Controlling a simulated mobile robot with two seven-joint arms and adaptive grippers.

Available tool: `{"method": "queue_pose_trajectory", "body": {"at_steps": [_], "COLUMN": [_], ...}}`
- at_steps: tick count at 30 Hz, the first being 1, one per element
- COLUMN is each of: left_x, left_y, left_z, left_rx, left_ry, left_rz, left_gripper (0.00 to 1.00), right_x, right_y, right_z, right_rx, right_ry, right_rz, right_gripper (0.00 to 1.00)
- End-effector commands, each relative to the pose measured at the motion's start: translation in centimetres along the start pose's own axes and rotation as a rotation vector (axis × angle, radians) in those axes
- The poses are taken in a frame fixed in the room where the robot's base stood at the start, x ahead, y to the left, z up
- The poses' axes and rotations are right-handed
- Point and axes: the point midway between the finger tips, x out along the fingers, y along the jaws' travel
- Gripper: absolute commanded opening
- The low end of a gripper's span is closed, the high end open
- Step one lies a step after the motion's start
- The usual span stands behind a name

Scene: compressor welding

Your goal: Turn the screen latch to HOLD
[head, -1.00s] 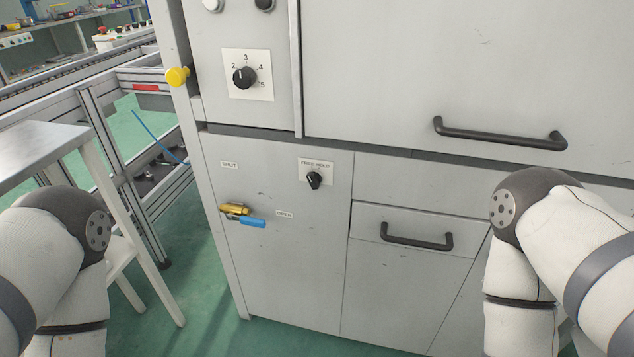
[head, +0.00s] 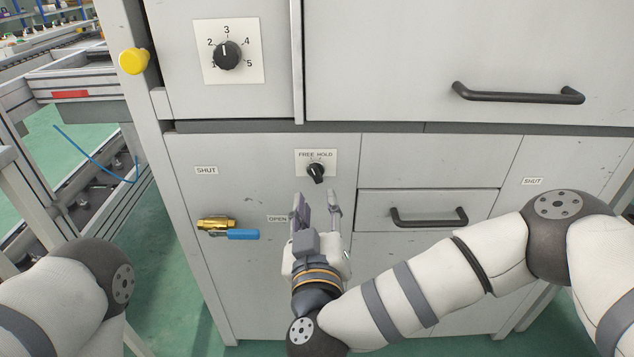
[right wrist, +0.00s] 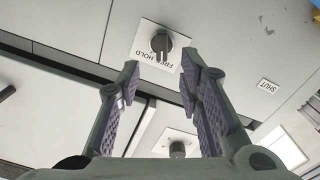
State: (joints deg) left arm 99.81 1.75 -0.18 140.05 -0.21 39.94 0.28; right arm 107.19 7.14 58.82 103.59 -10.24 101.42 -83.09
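The screen latch is a small black knob (head: 316,172) on a white plate marked FREE and HOLD (head: 328,157), on the grey cabinet front. The picture is too small to tell surely which word the knob points at. My right gripper (head: 317,197) is open and empty, just below the knob in the head view, fingers pointing up toward it. In the right wrist view the knob (right wrist: 160,42) and its upside-down plate (right wrist: 147,52) show beyond the gap between the spread fingertips (right wrist: 160,80), apart from them. My left gripper is out of view; only part of its arm shows.
A numbered dial (head: 227,55) is above the latch. A brass valve with a blue lever (head: 242,234) is at lower left, between SHUT and OPEN labels. A drawer handle (head: 429,217) is right of my gripper, a longer handle (head: 518,94) higher. A yellow knob (head: 133,61) sticks out at left.

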Motion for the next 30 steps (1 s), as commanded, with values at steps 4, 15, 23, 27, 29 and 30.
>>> {"method": "queue_pose_trajectory", "body": {"at_steps": [4,15,23,27,29,30], "left_x": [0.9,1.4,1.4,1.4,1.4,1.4], "left_y": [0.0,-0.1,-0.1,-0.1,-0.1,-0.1], "left_z": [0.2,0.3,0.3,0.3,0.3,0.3], "left_rx": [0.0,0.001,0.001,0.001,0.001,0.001], "left_ry": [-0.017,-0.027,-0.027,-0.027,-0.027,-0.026], "left_rz": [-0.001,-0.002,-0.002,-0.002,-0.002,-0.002], "left_gripper": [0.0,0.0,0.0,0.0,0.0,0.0], "right_x": [3.8,7.6,7.6,7.6,7.6,7.6], "right_y": [-0.1,-0.1,-0.1,-0.1,-0.1,-0.1], "right_z": [0.4,0.1,0.1,0.1,0.1,0.1], "right_rx": [0.0,0.001,0.001,0.001,0.001,0.001], "right_ry": [-0.004,-0.001,-0.001,-0.001,-0.001,-0.001], "right_rz": [0.002,-0.004,-0.005,-0.005,-0.005,-0.005], "right_gripper": [0.33,0.33,0.11,0.0,0.0,0.0]}}
